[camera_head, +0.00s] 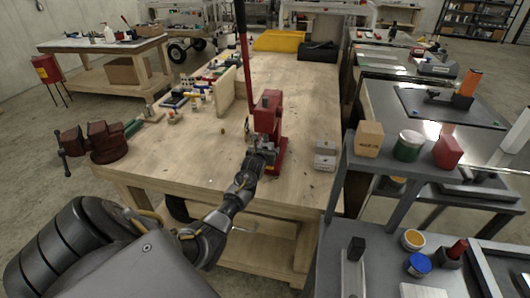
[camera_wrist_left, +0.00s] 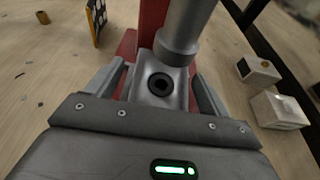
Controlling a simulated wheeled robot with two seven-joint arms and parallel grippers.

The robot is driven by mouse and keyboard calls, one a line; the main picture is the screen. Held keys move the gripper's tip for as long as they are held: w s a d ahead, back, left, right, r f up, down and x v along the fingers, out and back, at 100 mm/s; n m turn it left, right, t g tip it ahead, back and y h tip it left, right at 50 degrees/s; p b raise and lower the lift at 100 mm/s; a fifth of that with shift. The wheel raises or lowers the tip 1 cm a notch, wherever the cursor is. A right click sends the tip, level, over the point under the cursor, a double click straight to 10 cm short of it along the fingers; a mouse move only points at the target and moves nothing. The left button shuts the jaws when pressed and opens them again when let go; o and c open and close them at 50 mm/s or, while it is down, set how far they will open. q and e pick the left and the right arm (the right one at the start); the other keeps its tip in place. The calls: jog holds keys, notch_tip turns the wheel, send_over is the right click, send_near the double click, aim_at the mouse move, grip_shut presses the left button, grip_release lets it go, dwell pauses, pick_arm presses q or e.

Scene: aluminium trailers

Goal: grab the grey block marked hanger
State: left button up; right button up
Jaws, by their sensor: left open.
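Two small grey blocks stand on the wooden bench right of the red press, a rear one (camera_head: 325,147) and a front one (camera_head: 324,163). They also show at the right of the wrist view, one with a dark opening (camera_wrist_left: 258,70) and a paler one (camera_wrist_left: 279,111). I cannot read a hanger mark on either. My left gripper (camera_head: 263,150) is open at the front of the press, its fingers (camera_wrist_left: 158,80) on both sides of a grey metal piece with a dark round hole (camera_wrist_left: 161,86). I cannot tell whether they touch it. My right gripper is out of view.
The red press (camera_head: 268,112) with its tall lever stands on the wooden bench (camera_head: 300,85). A red vise (camera_head: 105,142) and loose tools are at the left. A grey shelf (camera_head: 430,170) at the right holds a tan box (camera_head: 369,139), a green can (camera_head: 408,145) and a red item (camera_head: 447,151).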

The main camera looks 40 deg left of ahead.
pick_arm(q)
jog(key=c, duration=1.3)
jog(key=shift+r, duration=0.15)
jog(key=shift+r+b, duration=0.4)
jog(key=shift+r, duration=0.15)
jog(key=s+d, duration=0.3)
jog(key=s, duration=0.2)
jog(key=s+d+b, duration=0.1)
jog(key=s+d, duration=0.1)
jog(key=s, duration=0.3)
jog(key=s+d+b, duration=0.1)
jog(key=s+d, duration=0.2)
jog(key=s, duration=0.2)
jog(key=shift+s+d+r, duration=0.1)
jog(key=shift+s+d, duration=0.25)
jog(key=shift+s, duration=0.05)
